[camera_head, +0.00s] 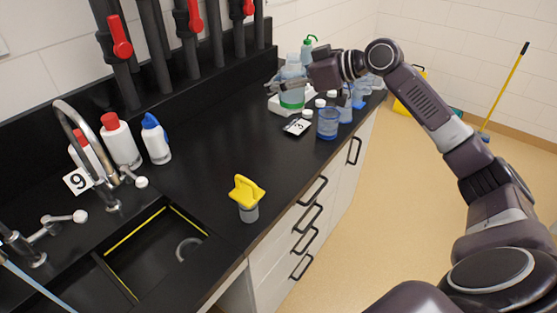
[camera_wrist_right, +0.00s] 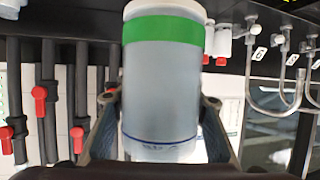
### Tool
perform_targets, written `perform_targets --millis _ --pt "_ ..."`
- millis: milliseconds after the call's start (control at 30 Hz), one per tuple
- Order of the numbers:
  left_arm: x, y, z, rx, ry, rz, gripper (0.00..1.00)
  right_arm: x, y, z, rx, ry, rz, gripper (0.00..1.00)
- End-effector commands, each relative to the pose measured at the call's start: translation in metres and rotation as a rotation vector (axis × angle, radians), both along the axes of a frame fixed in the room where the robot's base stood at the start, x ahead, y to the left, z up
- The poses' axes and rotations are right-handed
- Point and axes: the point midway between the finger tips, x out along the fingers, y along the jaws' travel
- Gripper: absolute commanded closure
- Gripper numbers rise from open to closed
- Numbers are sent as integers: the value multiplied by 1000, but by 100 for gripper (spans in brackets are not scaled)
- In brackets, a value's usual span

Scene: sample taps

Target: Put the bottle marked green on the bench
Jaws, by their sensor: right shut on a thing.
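The bottle with the green band (camera_head: 291,98) is clear, with a white base end, and is upright over the far part of the black bench (camera_head: 190,125). My right gripper (camera_head: 282,84) reaches it from the right and is shut on its sides. In the right wrist view the bottle (camera_wrist_right: 162,85) fills the middle, seen upside down, with a finger on each side (camera_wrist_right: 160,115). A white device shows just below the bottle; I cannot tell whether they touch. My left gripper is not in view.
White bottles (camera_head: 120,142) stand at left. The middle of the bench is clear.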

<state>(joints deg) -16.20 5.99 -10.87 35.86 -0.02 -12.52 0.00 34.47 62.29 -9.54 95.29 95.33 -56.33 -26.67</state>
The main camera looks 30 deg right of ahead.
Motion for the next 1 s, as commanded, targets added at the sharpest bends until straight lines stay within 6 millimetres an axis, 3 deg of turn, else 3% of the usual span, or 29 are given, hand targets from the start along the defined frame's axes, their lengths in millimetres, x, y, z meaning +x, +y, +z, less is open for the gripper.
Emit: perform_targets --millis 133,300,600,1000 --pt "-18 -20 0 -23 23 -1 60 4 -9 -6 2 0 -19 100" --pt "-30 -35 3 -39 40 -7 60 3 -8 -48 3 5 -18 100" --pt "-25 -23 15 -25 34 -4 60 3 -8 -122 6 0 -19 100" --pt "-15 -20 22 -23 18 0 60 3 -8 -173 5 0 -19 100"
